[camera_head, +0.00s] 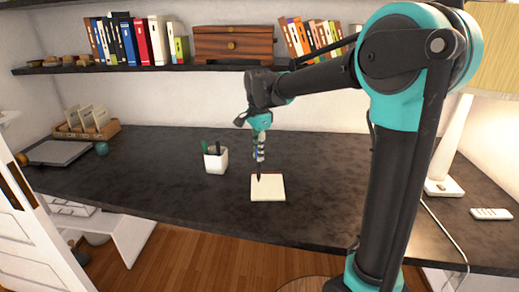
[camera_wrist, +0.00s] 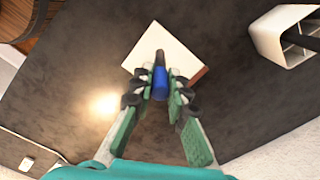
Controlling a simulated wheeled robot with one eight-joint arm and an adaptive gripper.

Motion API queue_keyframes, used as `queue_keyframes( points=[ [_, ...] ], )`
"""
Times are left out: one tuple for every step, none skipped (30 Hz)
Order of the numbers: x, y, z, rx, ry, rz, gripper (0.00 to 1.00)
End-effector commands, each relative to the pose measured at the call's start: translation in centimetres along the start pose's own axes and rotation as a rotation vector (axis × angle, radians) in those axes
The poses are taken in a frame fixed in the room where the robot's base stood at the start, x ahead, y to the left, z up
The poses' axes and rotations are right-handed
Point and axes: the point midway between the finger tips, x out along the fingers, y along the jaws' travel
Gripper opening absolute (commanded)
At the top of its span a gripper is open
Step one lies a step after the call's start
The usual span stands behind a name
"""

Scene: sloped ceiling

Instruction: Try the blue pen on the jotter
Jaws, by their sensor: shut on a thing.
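The jotter (camera_head: 268,188) is a cream pad with a reddish edge, lying flat on the dark desk. It also shows in the wrist view (camera_wrist: 176,45), beyond the fingertips. My gripper (camera_head: 259,155) is above the jotter's upper left part, pointing down. In the wrist view my gripper (camera_wrist: 161,84) is shut on the blue pen (camera_wrist: 160,86), whose dark end reaches out over the jotter. In the head view the pen's dark lower part (camera_head: 259,175) comes down at the pad; I cannot tell whether its tip touches the paper.
A white pen cup (camera_head: 216,161) with a green and a dark pen stands left of the jotter. A grey laptop-like slab (camera_head: 58,153) and a wooden organiser (camera_head: 88,130) are at the far left. A lamp base (camera_head: 443,187) and remote (camera_head: 491,214) are at right. A book shelf (camera_head: 150,68) hangs above.

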Motion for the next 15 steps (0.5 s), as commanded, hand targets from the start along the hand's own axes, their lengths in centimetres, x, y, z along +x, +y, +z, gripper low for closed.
queue_keyframes(
  points=[
    [0.0,0.0,0.0,0.000,0.000,0.000,0.00],
    [0.0,0.0,0.0,0.000,0.000,0.000,0.00],
    [0.0,0.0,0.0,0.000,0.000,-0.001,0.00],
    [0.0,0.0,0.0,0.000,0.000,-0.001,0.00],
    [0.0,0.0,0.0,0.000,0.000,-0.001,0.00],
    [0.1,0.0,0.0,0.000,0.000,-0.001,0.00],
    [0.1,0.0,0.0,0.000,0.000,-0.001,0.00],
    [0.2,0.0,0.0,0.001,0.000,-0.001,0.00],
    [0.3,0.0,0.0,0.001,0.000,0.000,0.00],
    [0.5,0.0,0.0,0.001,0.000,0.000,0.00],
    [0.6,0.0,0.0,0.001,0.000,0.000,0.00],
    [0.8,0.0,0.0,0.001,0.000,0.000,0.00],
    [1.0,0.0,0.0,0.001,0.000,0.000,0.00],
    [1.1,0.0,0.0,0.001,0.000,0.000,0.00],
    [1.4,0.0,0.0,0.001,0.000,0.000,0.00]
  ],
)
